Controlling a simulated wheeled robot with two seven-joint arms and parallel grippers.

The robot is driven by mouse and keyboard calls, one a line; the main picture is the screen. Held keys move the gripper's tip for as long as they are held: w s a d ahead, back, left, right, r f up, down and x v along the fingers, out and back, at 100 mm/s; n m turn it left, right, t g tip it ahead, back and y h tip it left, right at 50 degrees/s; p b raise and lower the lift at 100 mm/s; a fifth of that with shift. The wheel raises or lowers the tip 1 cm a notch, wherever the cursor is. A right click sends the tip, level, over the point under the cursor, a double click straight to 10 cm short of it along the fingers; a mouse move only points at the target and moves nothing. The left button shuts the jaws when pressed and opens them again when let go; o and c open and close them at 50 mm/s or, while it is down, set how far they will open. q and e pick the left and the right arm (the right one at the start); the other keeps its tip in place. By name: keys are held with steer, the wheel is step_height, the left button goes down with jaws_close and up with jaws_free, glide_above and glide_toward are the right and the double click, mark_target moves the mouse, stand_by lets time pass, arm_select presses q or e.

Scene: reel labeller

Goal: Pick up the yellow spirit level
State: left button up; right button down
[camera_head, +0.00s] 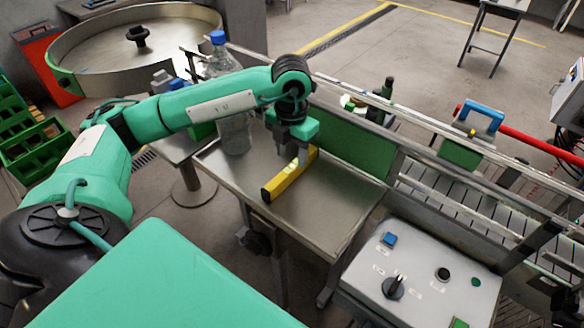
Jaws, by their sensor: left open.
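The yellow spirit level (284,183) lies on the metal side table (325,205), slanting from lower left to upper right. Its near end is black. My left gripper (293,160) points down over the far part of the level, with its fingers around or just above it. The jaws are open. I cannot tell whether a finger touches the level. The left gripper hides part of the level's far end. My right gripper is not in view.
A conveyor with rails (430,165) runs along the right. A control panel (420,270) stands at the front right. The table's front part is clear.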

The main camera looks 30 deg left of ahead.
mark_target(292, 167)
arm_select(q)
steer(key=shift+f+p, duration=0.4)
steer(key=shift+p, duration=0.1)
step_height(292, 167, down, 4)
steer(key=p, duration=0.2)
steer(key=shift+p, duration=0.35)
steer(key=shift+w+f, duration=0.1)
steer(key=shift+f, duration=0.2)
steer(key=shift+c, duration=0.5)
jaws_close()
